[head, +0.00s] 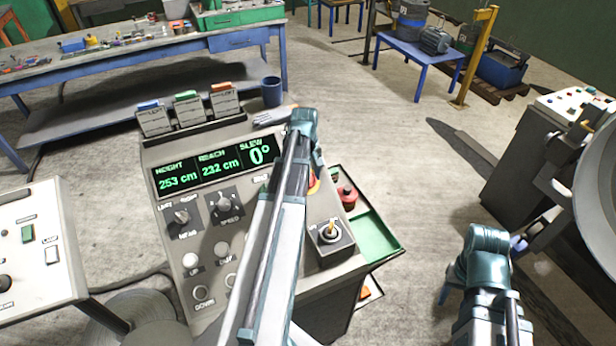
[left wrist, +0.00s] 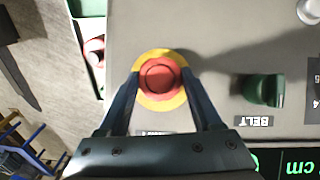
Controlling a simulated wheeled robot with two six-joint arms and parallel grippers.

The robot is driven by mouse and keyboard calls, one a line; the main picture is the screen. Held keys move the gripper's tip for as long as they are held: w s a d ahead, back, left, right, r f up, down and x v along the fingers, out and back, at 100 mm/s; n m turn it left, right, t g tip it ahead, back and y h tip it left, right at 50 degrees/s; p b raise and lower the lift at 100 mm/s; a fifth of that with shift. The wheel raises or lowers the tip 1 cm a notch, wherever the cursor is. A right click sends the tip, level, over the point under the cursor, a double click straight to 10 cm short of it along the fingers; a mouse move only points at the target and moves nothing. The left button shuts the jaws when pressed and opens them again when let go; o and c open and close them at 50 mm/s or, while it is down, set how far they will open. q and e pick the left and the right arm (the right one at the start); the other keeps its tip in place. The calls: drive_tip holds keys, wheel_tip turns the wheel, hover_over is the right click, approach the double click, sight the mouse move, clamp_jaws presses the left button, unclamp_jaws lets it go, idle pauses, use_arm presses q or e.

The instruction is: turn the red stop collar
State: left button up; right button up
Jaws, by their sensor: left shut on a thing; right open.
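The red stop collar (left wrist: 160,76) is a round red knob on a yellow disc, seen from above in the left wrist view. My left gripper (left wrist: 160,88) is shut on it, one finger on each side. In the head view my left arm covers most of it; a sliver of red and yellow (head: 314,183) shows beside the arm, and the left fingers are hidden. My right gripper (head: 487,245) is at the lower right, away from the console, open and empty; its fingertips are hard to make out.
The stop sits on a grey console (head: 170,152) with a green readout (head: 215,168). A joystick (head: 329,233) and a green tray (head: 376,240) holding another red button (head: 347,195) are close by. The green BELT knob (left wrist: 263,90) stands beside the stop. A machine (head: 530,135) stands right.

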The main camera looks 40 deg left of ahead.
use_arm(q)
drive_tip(key=m+g, duration=0.1)
drive_tip(key=m+y, duration=0.1)
drive_tip(key=m, duration=0.1)
drive_tip(key=shift+w+d+m+g, duration=0.1)
drive_tip(key=shift+w+m+g, duration=0.1)
drive_tip(key=shift+m+g, duration=0.15)
drive_tip(key=shift+d+m+g+y+b, duration=0.15)
drive_tip(key=shift+m+g+y+b, duration=0.65)
drive_tip(key=shift+m, duration=1.05)
drive_tip(key=o, duration=1.4)
drive_tip(key=shift+r+p, duration=0.1)
drive_tip(key=shift+p, duration=0.2)
drive_tip(key=p+v, duration=1.2)
drive_tip(key=v, duration=0.1)
drive_tip(key=shift+w+d+r+p, duration=0.15)
drive_tip(key=shift+d+r+p, duration=0.05)
drive_tip(key=shift+d+p, duration=0.15)
